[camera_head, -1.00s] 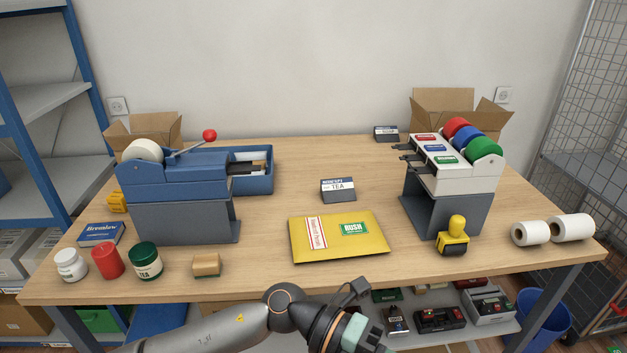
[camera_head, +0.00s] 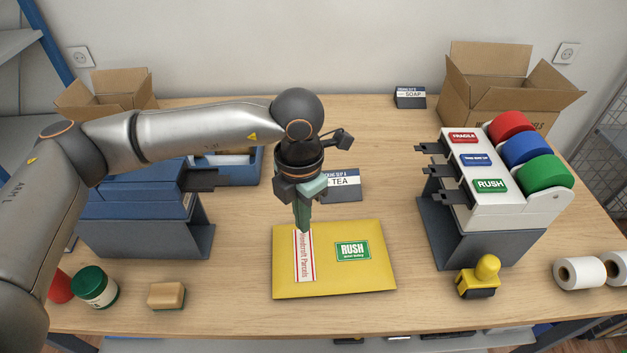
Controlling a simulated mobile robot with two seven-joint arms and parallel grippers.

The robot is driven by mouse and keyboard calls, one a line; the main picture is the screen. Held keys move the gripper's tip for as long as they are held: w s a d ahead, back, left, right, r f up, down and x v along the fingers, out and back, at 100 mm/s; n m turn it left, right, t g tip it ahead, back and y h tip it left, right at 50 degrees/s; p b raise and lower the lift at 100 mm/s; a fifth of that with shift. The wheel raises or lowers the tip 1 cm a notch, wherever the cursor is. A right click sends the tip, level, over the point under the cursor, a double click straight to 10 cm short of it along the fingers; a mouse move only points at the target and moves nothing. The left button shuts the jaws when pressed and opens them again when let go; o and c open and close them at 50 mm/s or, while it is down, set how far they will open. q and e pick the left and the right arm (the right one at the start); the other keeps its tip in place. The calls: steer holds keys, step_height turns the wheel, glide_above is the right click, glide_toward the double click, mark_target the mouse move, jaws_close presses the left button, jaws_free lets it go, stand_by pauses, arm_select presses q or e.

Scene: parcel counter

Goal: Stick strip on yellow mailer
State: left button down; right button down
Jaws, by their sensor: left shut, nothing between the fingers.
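The yellow mailer (camera_head: 340,283) lies flat on the table in the middle. A white strip with red edges and red lettering (camera_head: 304,262) lies on its left part, running from near the far edge toward the near edge. A green RUSH label (camera_head: 353,250) lies on the mailer's right part. My left gripper (camera_head: 303,228) is shut and empty, pointing down at the far end of the strip; its fingertips cover that end, and I cannot tell whether they touch it. My right gripper is not in view.
A label dispenser (camera_head: 470,222) with red, blue and green rolls stands right. A yellow stamp (camera_head: 480,275) stands before it. A blue dispenser (camera_head: 130,208) stands left, partly behind my arm. A sponge-like block (camera_head: 166,296) and a green-lidded jar (camera_head: 94,287) lie front left.

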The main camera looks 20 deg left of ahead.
arm_select(q)
steer(key=b, duration=0.1)
glide_above(304, 254)
step_height(304, 254, down, 7)
steer(key=shift+r, duration=0.15)
steer(key=shift+w, duration=0.1)
stand_by(0.5)
steer(key=shift+f+b, duration=1.55)
steer(key=shift+r, duration=0.1)
